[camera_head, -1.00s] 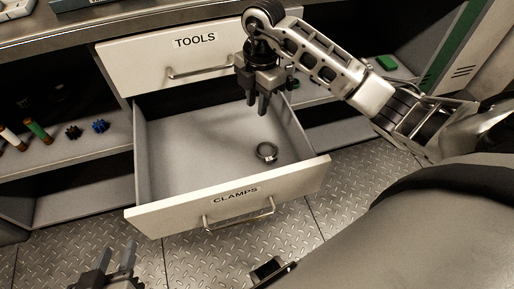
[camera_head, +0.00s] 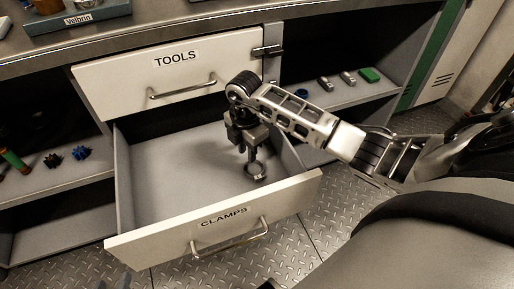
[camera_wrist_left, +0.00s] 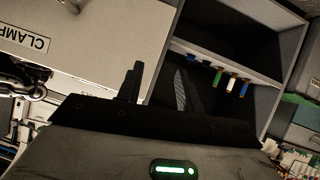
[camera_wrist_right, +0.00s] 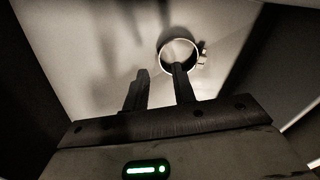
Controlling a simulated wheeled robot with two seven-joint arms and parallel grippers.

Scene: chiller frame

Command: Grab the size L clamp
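One round metal ring clamp (camera_head: 256,173) lies in the open CLAMPS drawer (camera_head: 150,190); no size marking is readable. My right gripper (camera_head: 250,155) points down into the drawer right above it. In the right wrist view the clamp (camera_wrist_right: 163,52) shows a small screw block on its right side. The fingers of my right gripper (camera_wrist_right: 160,85) are apart with nothing between them; the right-hand finger overlaps the ring, and I cannot tell whether it touches.
The closed TOOLS drawer (camera_head: 170,75) is just above the open one. A shelf at the left holds dark blue gear-like parts (camera_head: 80,153) and a green cylinder (camera_head: 15,160). A green block (camera_head: 369,75) lies on the right shelf. The rest of the open drawer's floor looks clear.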

